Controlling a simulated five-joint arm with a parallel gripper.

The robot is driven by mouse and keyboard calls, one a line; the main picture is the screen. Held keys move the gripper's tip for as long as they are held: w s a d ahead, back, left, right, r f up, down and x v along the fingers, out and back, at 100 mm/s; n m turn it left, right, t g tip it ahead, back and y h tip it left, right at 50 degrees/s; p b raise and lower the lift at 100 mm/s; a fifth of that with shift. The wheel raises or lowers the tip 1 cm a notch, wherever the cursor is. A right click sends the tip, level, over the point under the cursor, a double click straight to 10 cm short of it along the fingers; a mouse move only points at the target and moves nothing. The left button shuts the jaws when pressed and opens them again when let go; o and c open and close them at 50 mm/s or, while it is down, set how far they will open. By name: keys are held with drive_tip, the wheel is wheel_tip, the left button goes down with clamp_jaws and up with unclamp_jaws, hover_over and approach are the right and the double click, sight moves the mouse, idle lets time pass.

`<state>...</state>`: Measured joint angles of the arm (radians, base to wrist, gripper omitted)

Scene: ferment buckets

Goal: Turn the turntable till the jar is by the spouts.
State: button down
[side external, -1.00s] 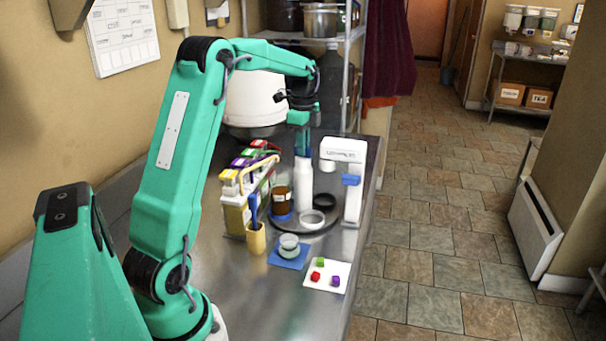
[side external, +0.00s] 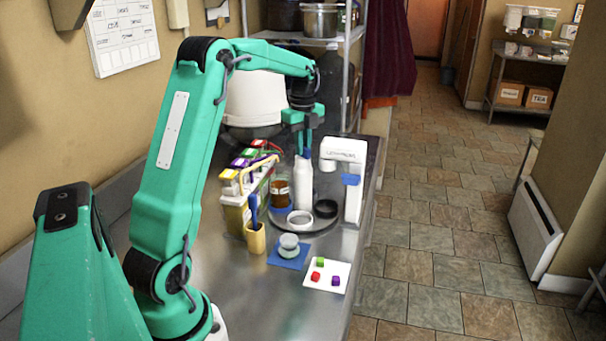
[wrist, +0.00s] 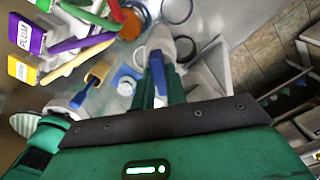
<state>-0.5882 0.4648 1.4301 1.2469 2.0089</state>
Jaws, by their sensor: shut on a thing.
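The dark round turntable (side external: 326,226) stands on the steel bench. A brown jar (side external: 280,194) with a pale label is on its left side, close to the rack of coloured cartons with spouts (side external: 258,160). In the wrist view the jar (wrist: 131,25) shows near the spout ends. A white bottle-shaped post (side external: 303,185) stands upright at the turntable's middle. My gripper (side external: 306,150) points down and is shut at the post's top, with a blue piece (wrist: 157,72) between the fingers. A white ring (side external: 300,218) and a dark ring (side external: 326,208) lie at the turntable's front.
A white dispenser (side external: 345,152) with a blue patch stands close on the right. A yellow cup (side external: 255,239) holding a blue tool, a small jar (side external: 289,244) on a blue mat, and a white card (side external: 327,276) with coloured cubes are in front. The near bench is clear.

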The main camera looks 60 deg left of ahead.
drive_tip(key=shift+r+m, duration=0.15)
drive_tip(key=shift+m, duration=0.75)
drive_tip(key=c, duration=1.4)
unclamp_jaws()
drive_tip(key=shift+c, duration=0.2)
drive_tip(key=shift+r, duration=3.85)
drive_tip(key=shift+d, duration=0.1)
